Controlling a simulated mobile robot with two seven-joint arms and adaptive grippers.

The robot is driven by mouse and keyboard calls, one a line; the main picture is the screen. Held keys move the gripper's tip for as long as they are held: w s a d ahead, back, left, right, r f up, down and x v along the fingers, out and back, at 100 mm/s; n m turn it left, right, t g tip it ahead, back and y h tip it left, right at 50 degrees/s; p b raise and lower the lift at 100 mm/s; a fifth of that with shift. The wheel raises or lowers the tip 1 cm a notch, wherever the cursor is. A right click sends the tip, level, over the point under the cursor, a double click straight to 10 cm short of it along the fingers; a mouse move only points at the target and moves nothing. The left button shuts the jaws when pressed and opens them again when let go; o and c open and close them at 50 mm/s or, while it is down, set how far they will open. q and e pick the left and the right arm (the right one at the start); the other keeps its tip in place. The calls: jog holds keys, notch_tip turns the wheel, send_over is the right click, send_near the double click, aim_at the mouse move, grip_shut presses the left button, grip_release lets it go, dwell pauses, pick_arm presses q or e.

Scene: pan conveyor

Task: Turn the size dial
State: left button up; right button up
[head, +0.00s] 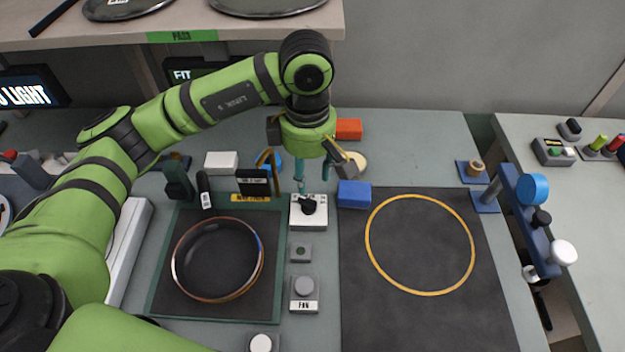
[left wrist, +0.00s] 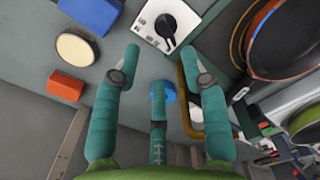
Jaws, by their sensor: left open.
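The dial is a black pointer knob (head: 308,206) on a white square plate (head: 310,222), between the two dark mats. My left gripper (head: 313,178) reaches down from above, just behind the dial, with its teal fingers apart and empty. In the left wrist view the knob (left wrist: 166,30) and its plate lie beyond the open fingertips (left wrist: 161,52), roughly between them. I see no contact between a finger and the knob. The small marks on the plate are too fine to read. My right gripper is not in view.
A pan (head: 218,260) lies on the left mat. A yellow ring (head: 420,196) marks the right mat. A blue block (head: 354,194), a red block (head: 348,129) and a cream disc (head: 354,162) stand near the gripper. A FAN button (head: 304,287) sits in front of the dial.

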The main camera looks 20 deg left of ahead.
aim_at(308, 198)
pick_arm(q)
jog(key=shift+s+a+f, duration=0.15)
jog(key=shift+f, duration=0.15)
notch_tip(308, 198, down, 6)
jog(key=shift+s+r+p, duration=0.15)
jog(key=shift+r+p, duration=0.05)
jog(key=shift+p, duration=0.65)
jog(key=shift+f, duration=0.3)
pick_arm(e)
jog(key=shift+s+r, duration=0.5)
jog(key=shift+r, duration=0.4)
pick_arm(q)
grip_shut()
